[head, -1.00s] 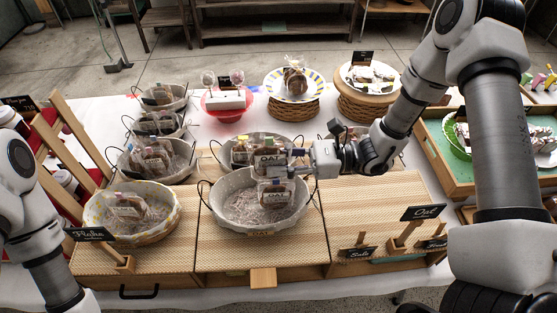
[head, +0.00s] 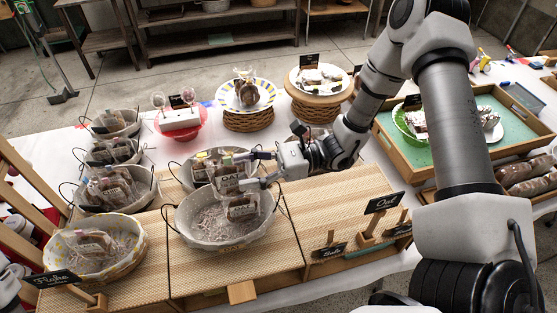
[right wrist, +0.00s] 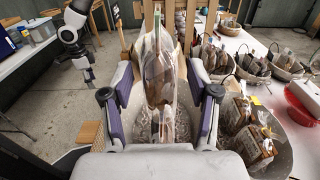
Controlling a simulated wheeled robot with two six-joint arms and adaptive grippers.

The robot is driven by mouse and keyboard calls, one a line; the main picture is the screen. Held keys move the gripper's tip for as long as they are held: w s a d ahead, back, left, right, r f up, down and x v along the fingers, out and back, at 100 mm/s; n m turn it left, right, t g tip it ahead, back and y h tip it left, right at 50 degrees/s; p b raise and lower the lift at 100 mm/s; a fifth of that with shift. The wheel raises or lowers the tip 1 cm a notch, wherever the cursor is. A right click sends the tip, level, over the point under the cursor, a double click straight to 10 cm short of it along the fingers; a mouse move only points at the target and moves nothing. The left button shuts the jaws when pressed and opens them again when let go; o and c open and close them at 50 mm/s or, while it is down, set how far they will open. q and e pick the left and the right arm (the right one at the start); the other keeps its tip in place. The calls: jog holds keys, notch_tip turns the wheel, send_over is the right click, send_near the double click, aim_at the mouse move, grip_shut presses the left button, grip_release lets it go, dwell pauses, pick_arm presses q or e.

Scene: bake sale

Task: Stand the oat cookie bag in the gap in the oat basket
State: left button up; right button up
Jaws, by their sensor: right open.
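A small clear bag with a dark label (head: 241,207) stands in the front grey basket (head: 213,243), at the right side of its crinkled paper filling. My right gripper (head: 262,170) is open, reaching in from the right over the basket's back right rim. In the right wrist view, a clear bag of brown cookies (right wrist: 158,75) stands between the spread fingers, with room on both sides. The grey basket behind (head: 197,182) holds upright bags, one labelled OAT (head: 228,182); my gripper partly hides it. My left gripper (right wrist: 88,74) shows small and unclear in the right wrist view.
A yellow-patterned basket (head: 128,262) with one bag stands at the front left. More bagged baskets stand behind it. An "Oat" sign (head: 383,202) and smaller signs stand at the right. A wooden tray (head: 470,172) lies further right. Bare woven mat (head: 335,205) lies right of the front basket.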

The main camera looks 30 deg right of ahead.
jog(key=v, duration=1)
jog(key=shift+d+f, duration=0.1)
